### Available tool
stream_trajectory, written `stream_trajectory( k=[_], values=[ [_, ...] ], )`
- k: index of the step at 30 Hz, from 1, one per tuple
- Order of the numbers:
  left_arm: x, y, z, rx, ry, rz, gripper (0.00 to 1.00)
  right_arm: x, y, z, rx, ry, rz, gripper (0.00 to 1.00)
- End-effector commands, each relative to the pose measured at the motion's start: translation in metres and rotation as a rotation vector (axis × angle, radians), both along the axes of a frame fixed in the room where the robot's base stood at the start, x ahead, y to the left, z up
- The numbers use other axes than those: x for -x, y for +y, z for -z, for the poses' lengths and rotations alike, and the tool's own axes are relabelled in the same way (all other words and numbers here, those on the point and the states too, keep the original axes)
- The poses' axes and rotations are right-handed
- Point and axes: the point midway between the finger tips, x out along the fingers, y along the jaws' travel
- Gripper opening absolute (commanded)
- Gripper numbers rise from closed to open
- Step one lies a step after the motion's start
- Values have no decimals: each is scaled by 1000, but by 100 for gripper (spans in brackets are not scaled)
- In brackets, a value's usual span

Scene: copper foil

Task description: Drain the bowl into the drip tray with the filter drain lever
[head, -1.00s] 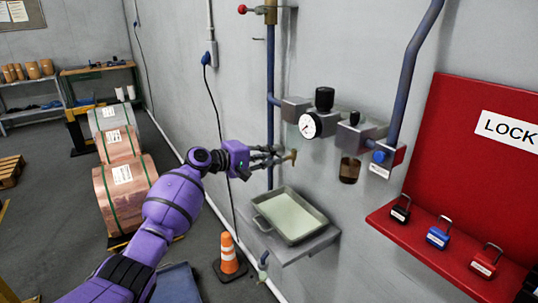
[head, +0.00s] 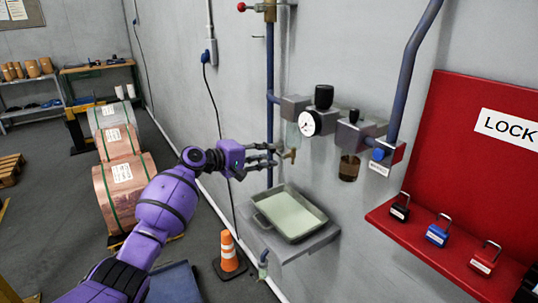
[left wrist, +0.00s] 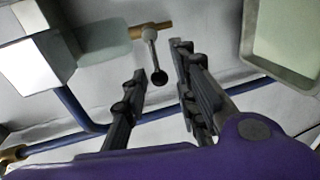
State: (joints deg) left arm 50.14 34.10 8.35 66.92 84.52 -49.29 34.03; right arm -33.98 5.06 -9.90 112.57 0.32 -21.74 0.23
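The clear filter bowl (head: 292,134) hangs under the air unit on the wall, with a brass drain (head: 291,154) at its bottom. In the left wrist view the pale green bowl (left wrist: 103,38) and the drain's lever with a dark knob (left wrist: 158,77) show. My left gripper (head: 275,155) is open beside the drain. In the left wrist view its fingers (left wrist: 160,62) stand apart on either side of the lever, with gaps visible. The grey drip tray (head: 260,222) sits on a wall shelf below, and also shows in the left wrist view (left wrist: 249,30). My right gripper is not in view.
A gauge (head: 310,123) and a brown bowl (head: 349,167) are to the right of the filter. A blue pipe (head: 270,75) runs down the wall. A red lock board (head: 460,185) is at right. An orange cone (head: 228,252) stands on the floor.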

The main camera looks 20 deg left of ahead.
Motion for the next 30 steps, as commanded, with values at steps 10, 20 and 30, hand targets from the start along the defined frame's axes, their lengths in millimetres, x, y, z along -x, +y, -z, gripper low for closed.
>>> stream_trajectory(
  k=[10, 20, 30],
  values=[
    [59, 43, -13, -3, 3, -1, 26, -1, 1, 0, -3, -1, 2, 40],
    [83, 59, -19, 0, 5, 2, 26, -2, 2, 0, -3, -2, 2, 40],
    [83, 60, -19, 0, 4, 1, 26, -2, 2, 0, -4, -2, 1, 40]
  ],
)
